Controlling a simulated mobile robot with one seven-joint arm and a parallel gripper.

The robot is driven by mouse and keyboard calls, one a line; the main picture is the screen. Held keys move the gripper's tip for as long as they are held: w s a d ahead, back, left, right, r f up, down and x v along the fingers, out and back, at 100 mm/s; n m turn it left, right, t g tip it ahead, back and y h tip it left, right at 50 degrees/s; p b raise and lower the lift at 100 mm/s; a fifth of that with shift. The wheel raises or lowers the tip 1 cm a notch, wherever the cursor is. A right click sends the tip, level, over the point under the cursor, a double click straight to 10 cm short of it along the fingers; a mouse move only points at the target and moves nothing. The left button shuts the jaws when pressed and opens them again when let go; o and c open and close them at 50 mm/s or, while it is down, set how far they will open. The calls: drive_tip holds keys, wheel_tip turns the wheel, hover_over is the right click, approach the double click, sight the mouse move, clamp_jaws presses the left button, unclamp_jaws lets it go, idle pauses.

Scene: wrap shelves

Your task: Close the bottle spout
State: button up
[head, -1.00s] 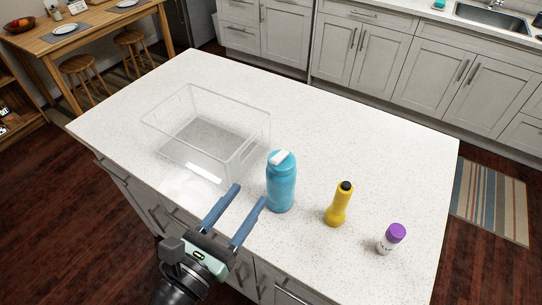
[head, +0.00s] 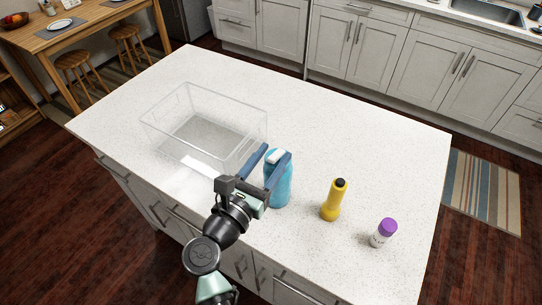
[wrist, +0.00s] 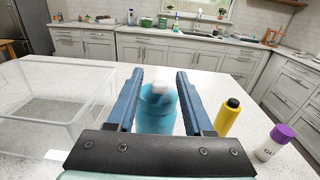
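The blue bottle (head: 283,188) stands upright on the white island counter. Its white spout (head: 274,156) is on the top; it also shows in the wrist view (wrist: 160,87). My gripper (head: 272,158) is open at the height of the bottle's top. In the wrist view my gripper (wrist: 159,78) has one finger on each side of the bottle's top in the picture, with the bottle (wrist: 156,118) seen between them. I cannot tell whether either finger touches it. Part of the bottle is hidden behind my gripper in the head view.
A clear open bin (head: 165,135) stands left of the bottle. A yellow flashlight-shaped object (head: 333,202) and a white container with a purple lid (head: 383,233) stand to the right. The counter (head: 350,140) behind the bottle is clear.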

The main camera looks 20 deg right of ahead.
clamp_jaws()
drive_tip(key=shift+f, duration=0.1)
drive_tip(key=f+b, duration=0.1)
drive_tip(key=b, duration=0.3)
drive_tip(key=shift+t+h, duration=0.3)
drive_tip(key=shift+h, duration=0.1)
drive_tip(key=t+h+b, duration=0.1)
drive_tip(key=b, duration=0.5)
drive_tip(key=f+t+h+b, duration=0.1)
drive_tip(key=b, duration=0.5)
drive_tip(key=shift+s+a+f+b, duration=0.1)
drive_tip(key=shift+s+a+b, duration=0.1)
drive_tip(key=shift+b, duration=0.1)
drive_tip(key=shift+h+b, duration=0.3)
drive_tip(key=shift+b, duration=0.2)
drive_tip(key=shift+t+b, duration=0.3)
drive_tip(key=shift+b, duration=0.15)
drive_tip(key=shift+r, duration=0.2)
